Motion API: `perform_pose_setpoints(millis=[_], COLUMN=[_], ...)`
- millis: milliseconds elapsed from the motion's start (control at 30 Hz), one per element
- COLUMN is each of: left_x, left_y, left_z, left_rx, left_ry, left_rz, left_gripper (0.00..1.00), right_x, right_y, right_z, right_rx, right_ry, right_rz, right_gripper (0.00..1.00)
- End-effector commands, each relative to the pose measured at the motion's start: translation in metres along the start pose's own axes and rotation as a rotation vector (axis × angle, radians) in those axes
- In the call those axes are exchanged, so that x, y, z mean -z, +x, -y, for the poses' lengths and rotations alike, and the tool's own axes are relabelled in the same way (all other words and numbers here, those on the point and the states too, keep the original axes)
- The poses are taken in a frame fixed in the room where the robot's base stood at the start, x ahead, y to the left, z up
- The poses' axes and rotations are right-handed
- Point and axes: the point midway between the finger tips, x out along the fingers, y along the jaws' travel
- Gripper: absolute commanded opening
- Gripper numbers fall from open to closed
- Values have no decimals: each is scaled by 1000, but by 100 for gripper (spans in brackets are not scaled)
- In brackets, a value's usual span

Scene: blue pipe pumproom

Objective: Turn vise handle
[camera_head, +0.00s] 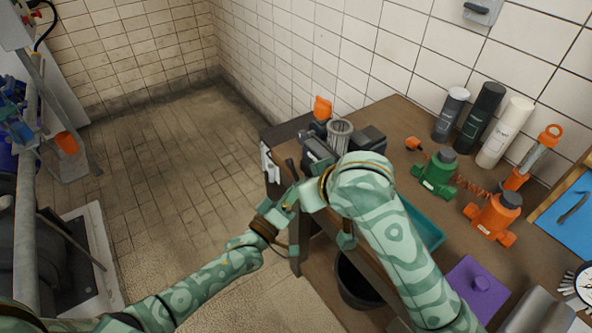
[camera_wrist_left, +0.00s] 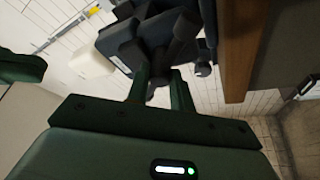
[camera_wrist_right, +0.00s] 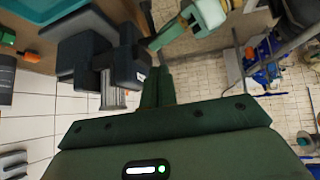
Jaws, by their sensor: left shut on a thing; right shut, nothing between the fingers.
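The dark grey vise (camera_head: 318,152) stands at the near-left corner of the wooden workbench. Its dark handle (camera_head: 291,168) sticks out on the left side. In the left wrist view, my left gripper (camera_wrist_left: 157,85) is shut on a dark part of the vise handle (camera_wrist_left: 182,38), and the vise body (camera_wrist_left: 130,42) is just beyond. In the right wrist view, my right gripper (camera_wrist_right: 157,85) is shut and empty, close beside the vise (camera_wrist_right: 90,52). My left gripper reaches in near the vise in that view. In the head view my arms overlap and hide much of both grippers.
A dark bin (camera_head: 358,282) stands below. The tiled floor (camera_head: 165,165) at left is clear.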

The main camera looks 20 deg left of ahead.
Motion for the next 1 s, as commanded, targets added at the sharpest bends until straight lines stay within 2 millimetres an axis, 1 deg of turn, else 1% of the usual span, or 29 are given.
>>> perform_pose_setpoints(millis=[33,100,167,267,367,700,833,1000], left_x=[1,1,1,1,1,1,1,1], left_y=[4,4,4,4,4,4,4,4], left_z=[-5,-5,-5,-5,-5,-5,-5,-5], left_rx=[-11,-11,-11,-12,-12,-12,-12,-12], left_ry=[-2,-2,-2,-2,-2,-2,-2,-2], left_rz=[-4,-4,-4,-5,-5,-5,-5,-5], left_gripper=[0,0,0,0,0,0,0,0], right_x=[12,22,26,28,28,31,32,33], right_y=[-13,-24,-27,-20,-2,70,91,105], right_z=[1,3,4,3,2,-1,-2,-1], right_rx=[-14,-27,-34,-38,-38,-39,-39,-37], right_ry=[-24,-46,-54,-58,-57,-56,-57,-56], right_rz=[-23,-40,-46,-48,-46,-46,-47,-48], right_gripper=[0,0,0,0,0,0,0,0])
